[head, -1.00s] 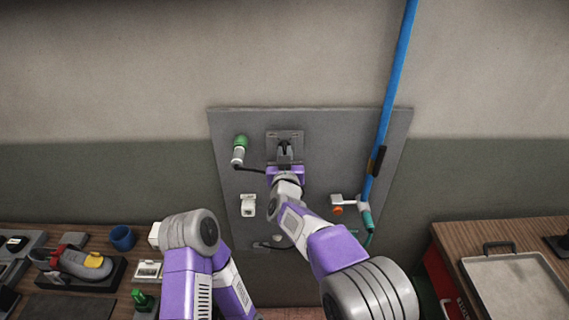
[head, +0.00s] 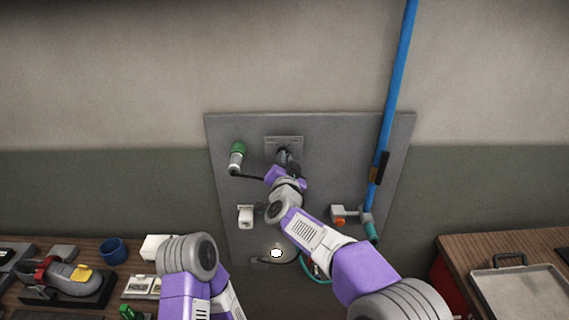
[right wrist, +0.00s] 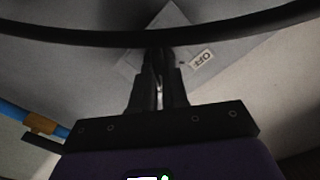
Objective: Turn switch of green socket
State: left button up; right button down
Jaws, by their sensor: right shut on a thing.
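The green socket (head: 238,148) is at the upper left of the grey wall panel, with a white plug (head: 236,161) and a black cable at it. To its right is a square grey switch plate (head: 271,142). My right gripper (head: 285,157) is at this plate, shut on the dark switch handle. In the right wrist view the right gripper (right wrist: 157,75) is closed over the handle, which is mostly hidden between the fingers. The plate (right wrist: 165,22) shows tilted there, with an "OFF" label (right wrist: 202,59). My left arm is low at left; its gripper is out of view.
A black cable (right wrist: 160,40) crosses the right wrist view close to the fingers. A white socket (head: 246,216) is lower left. Cluttered worktops flank the panel.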

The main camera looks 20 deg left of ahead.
dwell(0.4)
jog(key=c, duration=1.1)
grip_release()
jog(key=shift+c, duration=0.2)
jog(key=b+v, duration=0.1)
jog(key=v, duration=0.6)
jog(key=shift+s, duration=0.3)
jog(key=shift+d, duration=0.1)
